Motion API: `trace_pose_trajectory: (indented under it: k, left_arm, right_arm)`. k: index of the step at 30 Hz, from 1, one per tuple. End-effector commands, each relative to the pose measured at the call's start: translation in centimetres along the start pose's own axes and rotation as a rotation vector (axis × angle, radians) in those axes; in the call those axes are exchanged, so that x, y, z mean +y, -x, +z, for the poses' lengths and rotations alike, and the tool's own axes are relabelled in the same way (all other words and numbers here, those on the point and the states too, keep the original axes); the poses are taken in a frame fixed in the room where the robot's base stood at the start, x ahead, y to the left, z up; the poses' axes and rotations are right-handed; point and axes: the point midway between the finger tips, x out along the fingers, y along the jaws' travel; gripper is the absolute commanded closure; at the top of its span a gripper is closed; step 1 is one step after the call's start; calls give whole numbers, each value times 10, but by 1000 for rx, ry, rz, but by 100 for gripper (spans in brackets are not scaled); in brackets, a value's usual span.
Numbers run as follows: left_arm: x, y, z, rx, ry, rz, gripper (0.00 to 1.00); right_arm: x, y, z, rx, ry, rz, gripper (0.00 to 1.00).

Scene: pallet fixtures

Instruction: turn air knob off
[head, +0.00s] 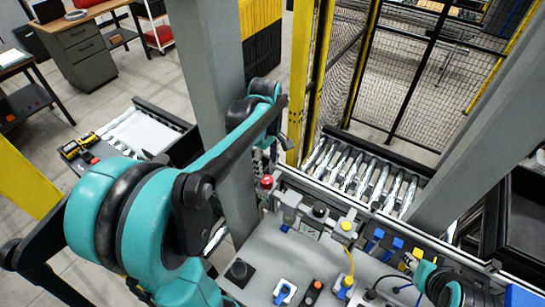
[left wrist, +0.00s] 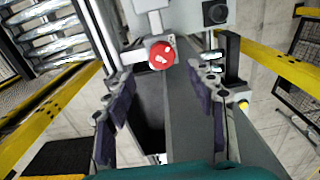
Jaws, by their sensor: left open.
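A round red knob (left wrist: 161,55) with pale markings sits on a grey fitting in the left wrist view. It also shows in the head view (head: 267,181) at the back left corner of the grey fixture table, beside a grey post. I cannot tell for sure that it is the air knob. My left gripper (left wrist: 160,84) is open, with its two dark-padded fingers left and right of the red knob's line. Nothing is between the fingers, and the knob appears beyond the fingertips. In the head view my left arm reaches toward this corner and the fingers are mostly hidden.
A grey post (head: 222,90) stands close to my left arm. A roller conveyor (head: 365,180) and mesh fence (head: 425,75) lie behind. A teal part of my right arm shows at bottom right.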

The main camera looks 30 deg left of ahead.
Motion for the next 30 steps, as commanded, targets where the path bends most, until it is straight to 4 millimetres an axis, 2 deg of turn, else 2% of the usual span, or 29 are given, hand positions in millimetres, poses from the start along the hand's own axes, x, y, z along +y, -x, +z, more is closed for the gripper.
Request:
trace_pose_trajectory:
  k: [2, 15, 19, 26, 29, 30]
  left_arm:
    - [0, -4, -1, -1, 8, -4, 44]
    - [0, -69, -1, -1, 7, -3, 44]
    - [0, -76, 0, -1, 7, -3, 44]
    - [0, -77, 0, -1, 6, -3, 44]
    - [0, -77, 0, -1, 6, -3, 65]
    - [0, -77, 0, -1, 6, -3, 76]
  right_arm:
    - [0, 2, -1, 0, 0, 0, 60]
    - [0, 4, -3, 0, 0, 0, 60]
    - [0, 4, -3, 0, 0, 0, 60]
    - [0, 4, -3, 0, 0, 0, 60]
    - [0, 4, -3, 0, 0, 0, 60]
    - [0, 4, -3, 0, 0, 0, 60]
